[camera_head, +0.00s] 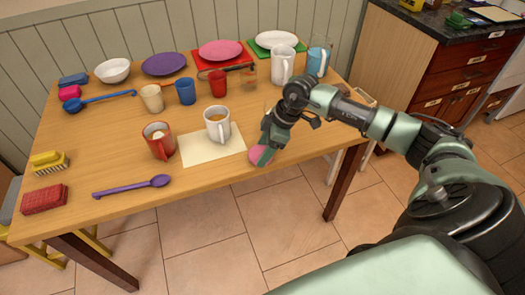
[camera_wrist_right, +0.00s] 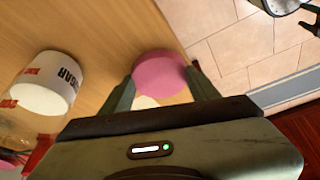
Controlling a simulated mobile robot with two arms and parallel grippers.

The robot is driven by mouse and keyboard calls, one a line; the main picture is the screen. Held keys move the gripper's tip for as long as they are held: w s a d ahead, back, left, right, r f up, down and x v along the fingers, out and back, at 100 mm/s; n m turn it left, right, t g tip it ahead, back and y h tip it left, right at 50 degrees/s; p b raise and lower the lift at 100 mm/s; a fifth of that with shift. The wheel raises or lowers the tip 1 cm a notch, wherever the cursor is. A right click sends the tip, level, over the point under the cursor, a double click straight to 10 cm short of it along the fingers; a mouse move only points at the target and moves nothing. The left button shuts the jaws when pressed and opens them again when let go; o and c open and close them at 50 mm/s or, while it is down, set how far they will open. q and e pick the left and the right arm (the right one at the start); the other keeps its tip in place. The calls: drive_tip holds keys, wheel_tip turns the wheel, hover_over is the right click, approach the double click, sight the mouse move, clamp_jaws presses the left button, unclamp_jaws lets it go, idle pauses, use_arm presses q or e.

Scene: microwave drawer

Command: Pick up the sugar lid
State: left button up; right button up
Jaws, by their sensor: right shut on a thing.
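The pink round sugar lid (camera_head: 261,155) is at the front edge of the table, right of the cream mat. My right gripper (camera_head: 262,146) reaches down from above and is shut on it. In the right wrist view the lid (camera_wrist_right: 160,73) sits between the two fingers of my gripper (camera_wrist_right: 172,88). I cannot tell whether the lid touches the table. My left gripper is not in view.
A white mug (camera_head: 217,126) is on the cream mat (camera_head: 200,152), with a red mug (camera_head: 158,141) to the left. A purple spoon (camera_head: 130,188) lies near the front edge. The front edge near the lid is close.

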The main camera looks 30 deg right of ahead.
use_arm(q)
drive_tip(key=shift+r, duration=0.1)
use_arm(e)
wheel_tip(320, 180, up, 20)
idle(0.5)
